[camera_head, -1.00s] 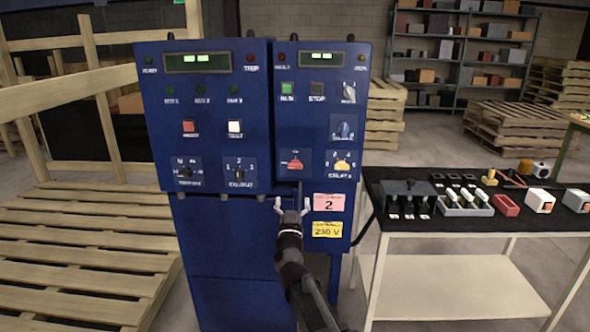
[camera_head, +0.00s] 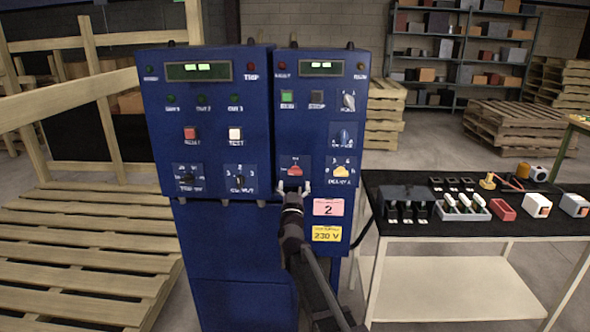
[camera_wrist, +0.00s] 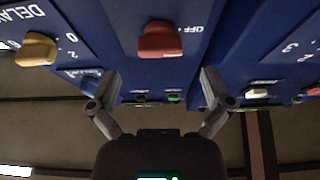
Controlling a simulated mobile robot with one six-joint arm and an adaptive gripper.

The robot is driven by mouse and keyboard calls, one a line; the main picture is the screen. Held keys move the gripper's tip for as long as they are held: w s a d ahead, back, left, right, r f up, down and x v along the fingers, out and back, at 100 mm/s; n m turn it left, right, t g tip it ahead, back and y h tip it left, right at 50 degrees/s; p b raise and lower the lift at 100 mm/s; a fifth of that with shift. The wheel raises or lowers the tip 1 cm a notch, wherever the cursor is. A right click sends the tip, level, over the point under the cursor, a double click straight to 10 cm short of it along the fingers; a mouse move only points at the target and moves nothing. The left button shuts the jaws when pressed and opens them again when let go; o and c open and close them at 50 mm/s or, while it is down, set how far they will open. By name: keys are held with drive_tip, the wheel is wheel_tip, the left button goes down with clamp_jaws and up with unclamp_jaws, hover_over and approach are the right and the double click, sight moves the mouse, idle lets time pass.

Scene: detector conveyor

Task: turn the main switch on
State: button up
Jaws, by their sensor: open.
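The main switch appears to be the red rotary knob (camera_head: 294,171) low on the right blue cabinet (camera_head: 342,99). The red knob (camera_wrist: 160,40) also shows in the wrist view, with an OFF marking beside it. My gripper (camera_head: 293,187) is just below the knob in the head view, with its fingers spread. In the wrist view my gripper (camera_wrist: 158,90) is open and empty. Its two fingers stand to either side of the red knob's line, apart from the knob. The exact turn position of the knob is hard to read.
A yellow knob (camera_head: 341,171) sits right of the red one, and a black knob (camera_head: 239,181) sits on the left cabinet (camera_head: 205,110). A black-topped table (camera_head: 470,231) with switches and boxes stands at the right. Wooden pallets (camera_head: 90,235) lie at the left.

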sight(295, 175)
drive_tip(key=shift+p+x, duration=0.7)
drive_tip(key=shift+x, duration=1.8)
drive_tip(key=c, duration=1.1)
